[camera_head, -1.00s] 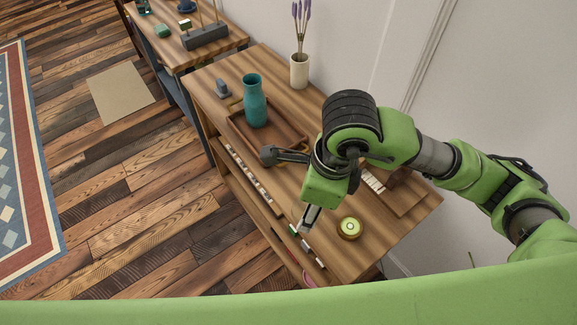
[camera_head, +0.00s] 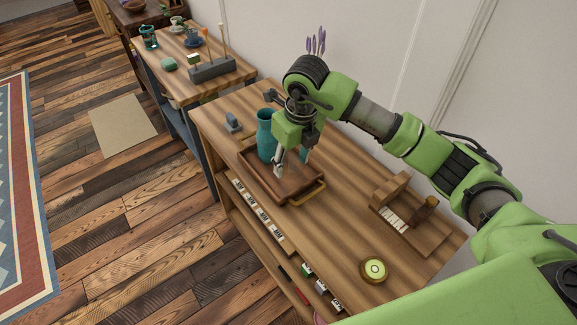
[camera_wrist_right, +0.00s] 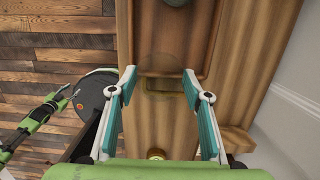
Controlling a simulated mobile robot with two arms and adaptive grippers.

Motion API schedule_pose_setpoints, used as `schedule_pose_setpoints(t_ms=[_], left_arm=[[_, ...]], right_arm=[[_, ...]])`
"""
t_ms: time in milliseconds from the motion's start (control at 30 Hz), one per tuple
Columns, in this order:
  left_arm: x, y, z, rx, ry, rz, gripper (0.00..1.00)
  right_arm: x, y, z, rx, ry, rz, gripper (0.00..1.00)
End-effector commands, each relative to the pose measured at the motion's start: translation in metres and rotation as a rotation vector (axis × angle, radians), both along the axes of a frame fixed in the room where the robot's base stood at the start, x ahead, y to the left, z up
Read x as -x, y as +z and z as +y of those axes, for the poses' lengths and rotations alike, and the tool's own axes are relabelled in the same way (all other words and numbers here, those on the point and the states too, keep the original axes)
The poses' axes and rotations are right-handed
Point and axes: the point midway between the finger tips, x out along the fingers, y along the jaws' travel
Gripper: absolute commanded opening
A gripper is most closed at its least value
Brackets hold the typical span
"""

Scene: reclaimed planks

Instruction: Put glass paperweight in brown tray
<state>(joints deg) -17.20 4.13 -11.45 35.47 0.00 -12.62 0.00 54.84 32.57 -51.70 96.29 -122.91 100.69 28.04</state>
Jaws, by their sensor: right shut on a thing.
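The brown tray (camera_head: 309,190) is a shallow wooden tray with a brass handle on the wooden table. In the right wrist view its rim (camera_wrist_right: 207,45) lies beyond my fingertips. My right gripper (camera_head: 290,163) is above the tray's near part, pointing down. In the right wrist view my right gripper (camera_wrist_right: 160,81) has its fingers apart around a faint, clear, round shape, the glass paperweight (camera_wrist_right: 160,66). The paperweight is see-through and hard to make out in the head view.
A teal vase (camera_head: 265,135) stands at the tray's far part, close to my gripper. A round yellow-green item (camera_head: 374,270) and a wooden stand with white pieces (camera_head: 393,218) lie nearer on the table. Bare tabletop (camera_head: 340,215) lies between.

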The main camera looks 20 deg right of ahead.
Motion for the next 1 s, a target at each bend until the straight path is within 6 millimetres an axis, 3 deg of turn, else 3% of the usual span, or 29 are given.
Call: schedule_pose_setpoints(t_ms=[100, 233, 467, 700, 1000], left_arm=[[0.0, 0.005, 0.0, 0.0, 0.0, 0.0, 0.4], [0.0, 0.007, 0.002, -0.002, -0.001, 0.0, 0.4], [-0.001, 0.008, 0.005, -0.006, -0.002, -0.001, 0.4], [-0.001, 0.021, 0.007, -0.007, -0.003, -0.002, 0.4], [-0.001, 0.017, 0.007, -0.007, -0.003, -0.002, 0.4]], right_arm=[[-0.016, -0.023, -0.003, -0.001, -0.001, 0.008, 0.18], [-0.028, -0.038, -0.006, -0.001, 0.0, 0.003, 0.18], [-0.037, -0.049, -0.008, 0.001, 0.001, 0.003, 0.18], [-0.037, -0.079, -0.008, 0.001, 0.003, 0.004, 0.18], [-0.038, -0.083, -0.009, 0.001, 0.003, 0.002, 0.18]])
